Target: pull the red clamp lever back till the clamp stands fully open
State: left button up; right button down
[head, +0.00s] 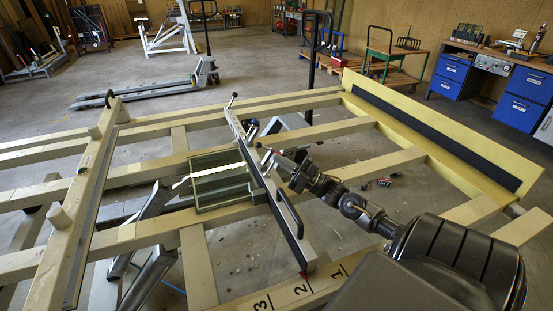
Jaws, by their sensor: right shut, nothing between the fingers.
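The tilting frame of pale beams (190,235) fills the middle of the head view. A long grey clamp bar (296,246) with a black handle (290,214) lies across it. A small glass pane (218,190) stands upright against the bar's left side. My right gripper (270,160) reaches in from the lower right and is shut and empty close beside the bar. A small red piece (304,273) shows at the bar's near end; I cannot tell whether it belongs to the clamp lever. No red lever shows clearly elsewhere on the bar. My left gripper is out of view.
A second bar (85,205) with wooden pegs runs along the left. A yellow ledge with a black strip (440,130) borders the right. A pallet truck (150,90), a cart (390,60) and blue drawers (525,100) stand behind. Open floor lies beyond the frame.

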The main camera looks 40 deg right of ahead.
dwell(0.5)
jog(key=shift+f, duration=0.1)
jog(key=v, duration=0.7)
jog(key=shift+s, duration=0.2)
jog(key=shift+d, duration=0.1)
jog(key=x, duration=0.7)
jog(key=shift+w+a, duration=0.25)
jog(key=shift+w, duration=0.05)
